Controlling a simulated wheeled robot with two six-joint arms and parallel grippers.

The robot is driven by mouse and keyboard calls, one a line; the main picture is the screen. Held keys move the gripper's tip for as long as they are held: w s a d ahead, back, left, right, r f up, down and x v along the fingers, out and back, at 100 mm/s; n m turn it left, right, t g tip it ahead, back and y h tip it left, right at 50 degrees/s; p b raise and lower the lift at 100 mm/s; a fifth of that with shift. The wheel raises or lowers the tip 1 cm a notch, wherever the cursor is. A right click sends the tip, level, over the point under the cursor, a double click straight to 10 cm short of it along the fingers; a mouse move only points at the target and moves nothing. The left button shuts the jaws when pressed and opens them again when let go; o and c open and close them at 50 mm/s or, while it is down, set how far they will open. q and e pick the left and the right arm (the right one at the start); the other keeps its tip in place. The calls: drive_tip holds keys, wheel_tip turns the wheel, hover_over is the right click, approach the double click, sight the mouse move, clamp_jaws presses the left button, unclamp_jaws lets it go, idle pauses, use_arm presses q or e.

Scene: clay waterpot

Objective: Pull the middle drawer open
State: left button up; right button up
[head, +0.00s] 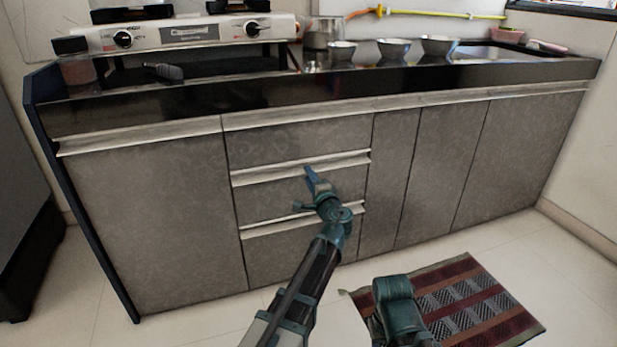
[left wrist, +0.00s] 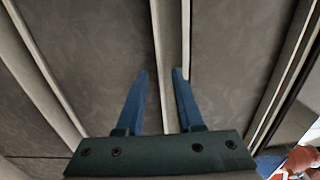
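The middle drawer (head: 265,203) is a grey-brown front with a pale strip handle (head: 275,174) along its top edge; the drawer looks closed. My left gripper (head: 309,172) is at this handle, right of its middle. In the left wrist view, the left gripper (left wrist: 161,72) has its two blue fingers apart, with a pale handle strip (left wrist: 160,35) running between them. I cannot tell whether the fingers touch it. My right gripper is not in view.
The top drawer (head: 290,140) is above, and the bottom drawer handle (head: 275,228) below. A black counter (head: 250,92) carries a gas stove (head: 185,34) and metal bowls (head: 394,48). A patterned rug (head: 470,300) lies on the pale floor at the right front.

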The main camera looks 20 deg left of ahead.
use_arm(q)
drive_tip(key=shift+w+a, duration=0.25)
drive_tip(key=shift+w, duration=0.1)
clamp_jaws()
idle(1.3)
